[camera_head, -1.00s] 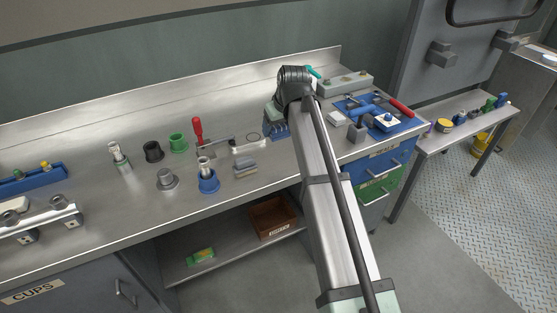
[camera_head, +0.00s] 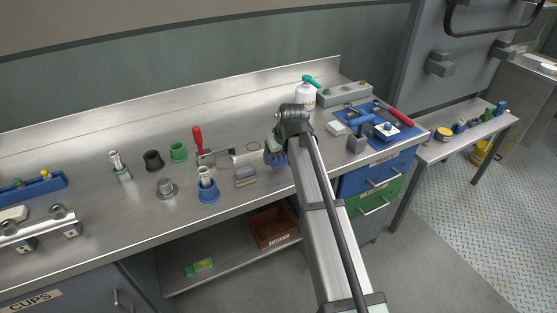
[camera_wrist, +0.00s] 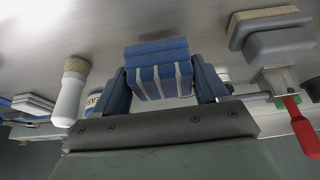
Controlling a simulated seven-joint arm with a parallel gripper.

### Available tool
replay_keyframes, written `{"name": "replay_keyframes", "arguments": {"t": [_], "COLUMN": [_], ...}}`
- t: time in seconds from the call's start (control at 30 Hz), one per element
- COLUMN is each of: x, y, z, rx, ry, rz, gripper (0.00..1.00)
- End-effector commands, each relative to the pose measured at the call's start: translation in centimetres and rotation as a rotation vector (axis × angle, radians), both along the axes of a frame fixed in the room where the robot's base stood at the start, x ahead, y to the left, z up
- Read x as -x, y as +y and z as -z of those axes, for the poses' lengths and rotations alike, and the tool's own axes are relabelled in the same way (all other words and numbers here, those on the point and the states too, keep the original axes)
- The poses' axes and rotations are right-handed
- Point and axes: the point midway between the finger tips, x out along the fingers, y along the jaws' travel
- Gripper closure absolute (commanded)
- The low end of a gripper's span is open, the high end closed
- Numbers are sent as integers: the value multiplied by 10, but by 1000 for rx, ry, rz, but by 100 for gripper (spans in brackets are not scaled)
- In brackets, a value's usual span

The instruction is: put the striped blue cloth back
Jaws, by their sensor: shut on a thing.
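The striped blue cloth (camera_wrist: 158,75) is a folded block with white stripes in the wrist view. My gripper (camera_wrist: 165,85) is shut on it, with one blue-grey finger on each side. In the head view my gripper (camera_head: 275,152) is over the front part of the steel bench, with the cloth (camera_head: 275,160) showing as a small blue patch below my wrist. The arm hides part of it. The cloth appears held above the bench top, though the exact gap cannot be told.
A blue mat with tools (camera_head: 378,118) is to the right. A brown bin (camera_head: 272,229) is on the shelf below.

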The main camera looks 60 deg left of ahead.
Motion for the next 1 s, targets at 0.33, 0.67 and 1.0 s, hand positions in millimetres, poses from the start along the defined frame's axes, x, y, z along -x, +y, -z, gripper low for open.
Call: {"name": "replay_keyframes", "arguments": {"t": [0.33, 0.67, 1.0], "x": [0, 0, 0], "y": [0, 0, 0], "z": [21, 26, 26], "rx": [-1, 0, 0], "ry": [0, 0, 0], "rz": [0, 0, 0], "gripper": [60, 60, 2]}}
